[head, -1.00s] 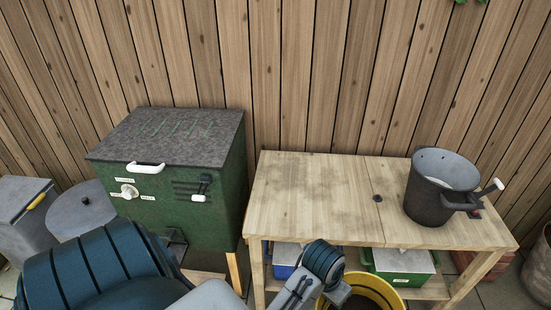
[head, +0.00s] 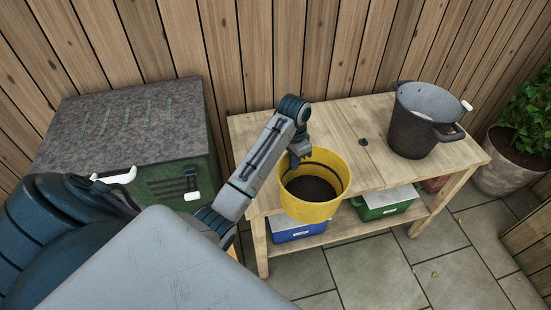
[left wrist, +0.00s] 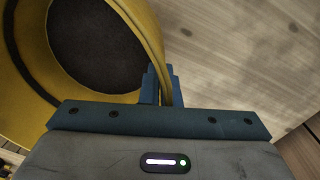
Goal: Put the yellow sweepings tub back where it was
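The yellow sweepings tub (head: 315,208) shows in the head view at the front edge of the wooden bench (head: 345,115), with dark sweepings inside. My left gripper (head: 298,158) is at the tub's back left rim. In the left wrist view the fingers (left wrist: 161,88) are shut on the wall of the yellow tub (left wrist: 150,28). The tub looks upright and held at about bench-top height; whether it touches the bench is hard to tell. My right gripper is not in view.
A dark grey bucket (head: 424,125) stands on the bench's right end. A blue box (head: 298,228) and a green box (head: 384,204) sit on the lower shelf. A green cabinet (head: 178,172) stands left. Paving (head: 375,275) in front is clear. A potted plant (head: 508,165) stands right.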

